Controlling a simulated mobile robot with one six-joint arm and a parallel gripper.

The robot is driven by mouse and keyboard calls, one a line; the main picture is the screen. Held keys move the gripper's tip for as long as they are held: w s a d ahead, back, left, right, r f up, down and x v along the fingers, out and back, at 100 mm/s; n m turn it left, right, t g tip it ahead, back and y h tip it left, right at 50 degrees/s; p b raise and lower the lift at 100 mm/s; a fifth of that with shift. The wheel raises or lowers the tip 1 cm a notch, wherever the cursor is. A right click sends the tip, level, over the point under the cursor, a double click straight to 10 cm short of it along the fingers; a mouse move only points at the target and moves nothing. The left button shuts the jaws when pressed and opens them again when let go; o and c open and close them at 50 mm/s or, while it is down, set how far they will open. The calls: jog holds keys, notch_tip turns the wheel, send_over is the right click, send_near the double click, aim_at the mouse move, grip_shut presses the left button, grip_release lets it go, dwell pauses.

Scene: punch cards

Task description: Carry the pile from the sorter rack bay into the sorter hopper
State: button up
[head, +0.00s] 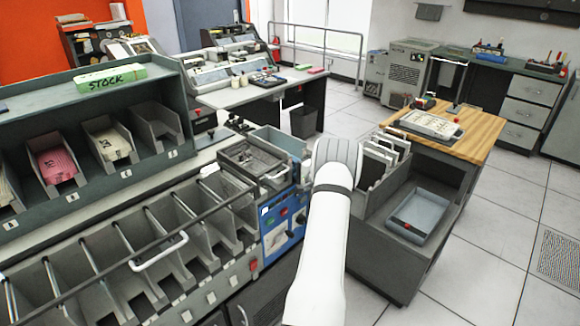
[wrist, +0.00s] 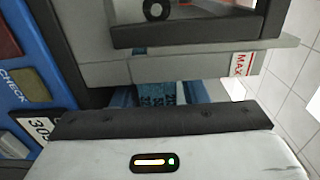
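The sorter rack (head: 130,260) stands at the lower left of the head view; the parts of its grey bays that I can see look empty. The sorter hopper (head: 278,140) appears to be the open blue-grey bin at its far end, beside my arm. In the wrist view a grey wall with a red MAX label (wrist: 242,64) crosses close ahead. Blue printed cards (wrist: 157,94) show in a narrow gap between that wall and my gripper (wrist: 160,122). I cannot tell whether they are gripped or lie beyond. My fingertips are hidden, and the arm hides the gripper in the head view.
A blue control panel (head: 283,232) adjoins the rack; its CHECK side (wrist: 22,85) is close at left in the wrist view. Right of my arm is a desk with upright dividers (head: 385,150) and a grey-blue tray (head: 420,213).

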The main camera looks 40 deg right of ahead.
jog(key=shift+o, duration=0.8)
jog(key=shift+f, duration=0.1)
jog(key=shift+s+f+b, duration=0.1)
jog(key=shift+f+b, duration=0.3)
jog(key=shift+f, duration=0.15)
jog(key=shift+r+p, duration=0.3)
jog(key=shift+r, duration=0.05)
